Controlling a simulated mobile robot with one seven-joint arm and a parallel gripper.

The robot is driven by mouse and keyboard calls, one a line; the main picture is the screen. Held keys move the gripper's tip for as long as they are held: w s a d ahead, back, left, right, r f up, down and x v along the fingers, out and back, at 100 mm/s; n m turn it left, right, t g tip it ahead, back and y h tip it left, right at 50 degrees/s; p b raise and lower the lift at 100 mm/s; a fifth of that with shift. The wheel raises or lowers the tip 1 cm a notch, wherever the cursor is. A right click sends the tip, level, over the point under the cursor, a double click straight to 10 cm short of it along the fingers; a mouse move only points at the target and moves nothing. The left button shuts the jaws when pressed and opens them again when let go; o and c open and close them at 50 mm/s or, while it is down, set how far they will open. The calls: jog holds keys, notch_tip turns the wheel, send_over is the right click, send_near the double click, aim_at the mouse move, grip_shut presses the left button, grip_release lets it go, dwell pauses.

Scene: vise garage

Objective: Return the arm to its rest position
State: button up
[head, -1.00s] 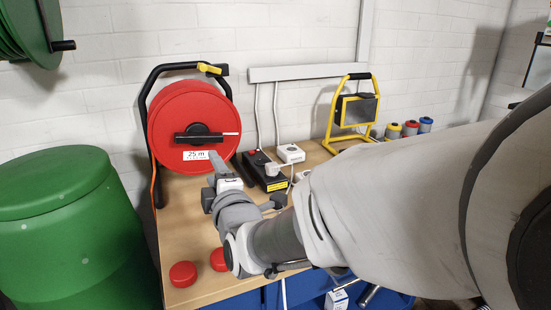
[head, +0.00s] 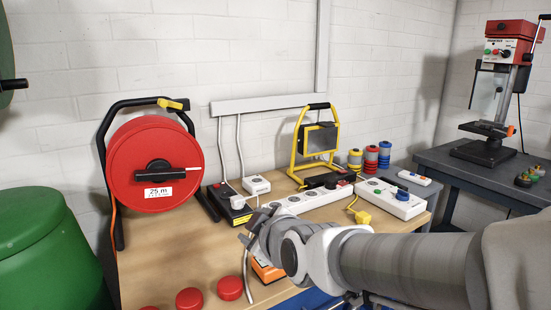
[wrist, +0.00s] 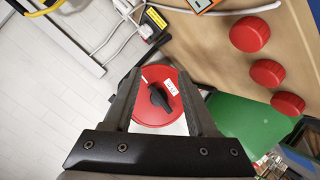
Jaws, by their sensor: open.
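My arm reaches in from the right in the head view, over the wooden workbench (head: 170,260). My gripper (head: 246,228) is at the arm's left end, above the bench, partly hidden by my wrist. In the wrist view my gripper (wrist: 160,76) has its two dark fingers apart with nothing held between them. The red cable reel (head: 155,165) stands upright at the back left of the bench, and in the wrist view it shows beyond the fingers, apart from them.
White power strips (head: 315,198) and a yellow work lamp (head: 318,140) are behind my arm. Several red caps (head: 230,288) lie at the bench's front. A green barrel (head: 45,250) stands left. A drill press (head: 495,90) stands on a grey table at right.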

jog(key=s+d+f+m+g+h, duration=0.2)
jog(key=s+d+m+g+h, duration=0.1)
jog(key=s+d+m, duration=0.5)
jog(key=s+d+f+m+g+h, duration=0.25)
jog(key=s+d+m, duration=0.25)
jog(key=s+d, duration=0.5)
notch_tip(320, 180, up, 20)
jog(key=p, duration=1.9)
jog(key=shift+s+f+m+g, duration=0.25)
jog(key=shift+s+m+g, duration=0.05)
jog(key=shift+s+g, duration=0.05)
